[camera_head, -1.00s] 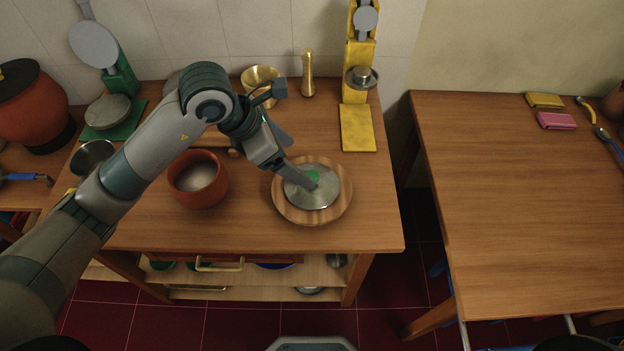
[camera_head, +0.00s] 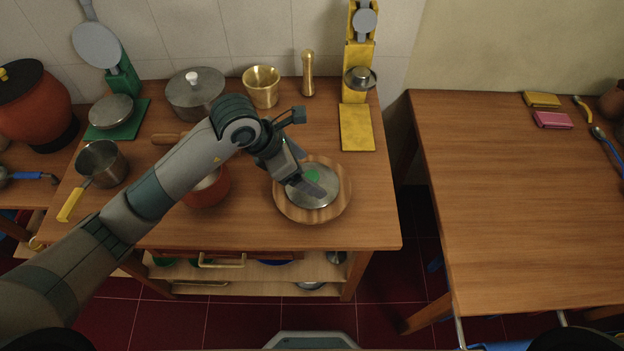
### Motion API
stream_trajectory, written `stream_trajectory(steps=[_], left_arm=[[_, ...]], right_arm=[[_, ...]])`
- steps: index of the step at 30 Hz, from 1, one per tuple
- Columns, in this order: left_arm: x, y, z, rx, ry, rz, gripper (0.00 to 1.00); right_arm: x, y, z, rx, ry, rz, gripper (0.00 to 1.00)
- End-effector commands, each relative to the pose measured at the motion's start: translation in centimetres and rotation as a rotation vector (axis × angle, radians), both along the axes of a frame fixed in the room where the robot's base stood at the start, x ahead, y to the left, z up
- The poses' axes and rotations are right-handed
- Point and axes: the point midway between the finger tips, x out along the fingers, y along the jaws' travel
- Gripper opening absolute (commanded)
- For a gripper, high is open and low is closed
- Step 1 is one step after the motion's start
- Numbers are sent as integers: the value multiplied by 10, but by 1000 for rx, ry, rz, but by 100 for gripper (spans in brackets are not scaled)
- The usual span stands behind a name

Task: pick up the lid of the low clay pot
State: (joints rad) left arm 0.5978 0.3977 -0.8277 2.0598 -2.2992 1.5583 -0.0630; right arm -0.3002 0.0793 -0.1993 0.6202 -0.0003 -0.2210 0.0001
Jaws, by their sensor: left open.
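A round grey metal lid (camera_head: 324,200) with a green knob (camera_head: 312,176) lies on a round wooden plate (camera_head: 291,211) on the table. The low clay pot (camera_head: 207,193) stands to the left of it; my left arm covers much of its top. It showed open and lidless a second ago. My left gripper (camera_head: 312,185) is open, with its fingers over the lid beside the green knob. I cannot tell whether the fingers touch the knob or the lid. My right gripper is not in view.
A grey lidded pot (camera_head: 196,92), a brass cup (camera_head: 261,87) and a brass mill (camera_head: 308,73) stand at the back. A yellow-handled saucepan (camera_head: 100,164) is at the left, a yellow stand (camera_head: 357,128) at the back right. The right table (camera_head: 520,210) is mostly bare.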

Motion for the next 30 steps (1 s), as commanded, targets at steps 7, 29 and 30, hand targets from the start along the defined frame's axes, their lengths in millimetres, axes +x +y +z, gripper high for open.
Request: stream_trajectory(steps=[7,29,30], left_arm=[[3,-12,-23,0,3,1,81],[4,-13,-28,2,2,0,33],[4,-13,-28,2,2,0,24]], right_arm=[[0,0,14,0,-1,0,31],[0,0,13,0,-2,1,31],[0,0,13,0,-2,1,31]])
